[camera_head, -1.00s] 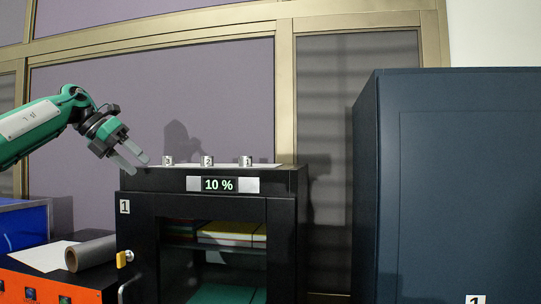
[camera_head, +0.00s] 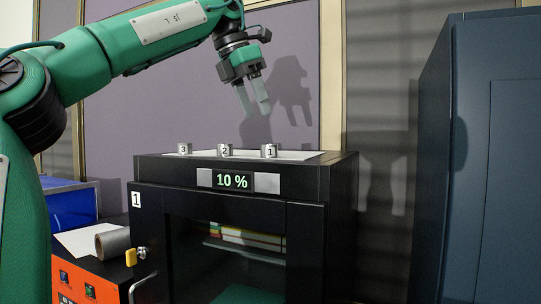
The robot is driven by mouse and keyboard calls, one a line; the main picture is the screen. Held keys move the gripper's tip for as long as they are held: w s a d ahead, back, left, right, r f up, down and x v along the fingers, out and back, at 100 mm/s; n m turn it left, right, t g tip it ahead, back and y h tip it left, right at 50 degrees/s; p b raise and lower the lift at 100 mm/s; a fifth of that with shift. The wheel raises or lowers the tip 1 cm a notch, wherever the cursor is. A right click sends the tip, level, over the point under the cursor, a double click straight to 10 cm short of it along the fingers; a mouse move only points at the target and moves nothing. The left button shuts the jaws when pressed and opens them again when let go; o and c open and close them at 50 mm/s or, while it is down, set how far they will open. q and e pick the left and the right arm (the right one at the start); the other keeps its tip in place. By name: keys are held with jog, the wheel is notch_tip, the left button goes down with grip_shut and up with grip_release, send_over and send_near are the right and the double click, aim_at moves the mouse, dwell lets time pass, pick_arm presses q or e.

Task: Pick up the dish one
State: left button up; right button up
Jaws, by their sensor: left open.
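The dish one (camera_head: 269,151) is a small silver cylinder marked 1. It stands upright on the white top of a black cabinet, the rightmost of three such dishes. Dish two (camera_head: 225,151) is in the middle and dish three (camera_head: 184,150) is at the left. My left gripper (camera_head: 254,112) is open, empty and pointing down. Its fingertips are above the cabinet top, between dish two and dish one in the picture, and apart from both. My right gripper is not in view.
The black cabinet (camera_head: 147,235) has a glass door, a yellow lock piece (camera_head: 131,257) and a display reading 10 %. A tall dark blue cabinet (camera_head: 465,160) stands at the right. At the left are a grey roll (camera_head: 112,243), an orange box (camera_head: 90,290) and a blue bin (camera_head: 70,204).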

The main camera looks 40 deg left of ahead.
aim_at(267, 151)
pick_arm(q)
jog(key=x, duration=0.2)
jog(key=shift+w+f, duration=0.4)
jog(key=shift+f, duration=0.2)
jog(key=shift+d+f+p, duration=0.1)
jog(key=shift+f+p, duration=0.05)
jog(key=shift+p, duration=0.2)
jog(key=x, duration=0.1)
jog(key=p+x, duration=0.2)
jog(key=shift+f, duration=0.45)
jog(key=shift+w+f, duration=0.1)
jog(key=shift+f, duration=0.3)
jog(key=c, duration=1)
jog(key=shift+c, duration=0.3)
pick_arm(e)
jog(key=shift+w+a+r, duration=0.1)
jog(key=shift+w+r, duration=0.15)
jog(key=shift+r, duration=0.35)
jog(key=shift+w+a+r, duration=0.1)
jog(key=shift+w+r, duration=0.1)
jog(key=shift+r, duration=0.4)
pick_arm(q)
jog(key=shift+r, duration=0.1)
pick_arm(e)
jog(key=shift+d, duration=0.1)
